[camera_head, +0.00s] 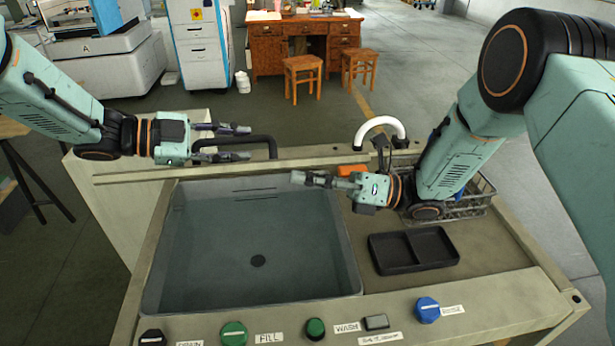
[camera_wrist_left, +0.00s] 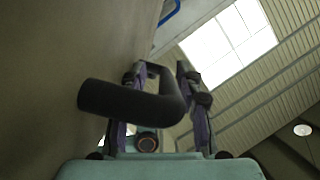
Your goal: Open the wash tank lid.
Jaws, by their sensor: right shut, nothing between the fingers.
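The wash tank (camera_head: 255,285) is an open grey basin with a dark drain, and its inside is in plain view. The lid (camera_head: 135,179) stands raised at the back of the tank, seen nearly edge-on. Its black bar handle (camera_head: 262,138) sticks out on the far side; it also shows in the left wrist view (camera_wrist_left: 120,98), beside the beige lid face. My left gripper (camera_head: 240,142) is open, with its fingers on either side of the handle. Whether they touch it I cannot tell. My right gripper (camera_head: 300,178) is shut and empty above the tank's back right corner.
A black two-part tray (camera_head: 412,250) lies on the worktop right of the tank. A wire basket (camera_head: 470,200) stands behind it, partly hidden by my right arm. A white curved spout (camera_head: 380,125) and an orange item (camera_head: 352,171) are nearby. Buttons and knobs line the front panel (camera_head: 495,312).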

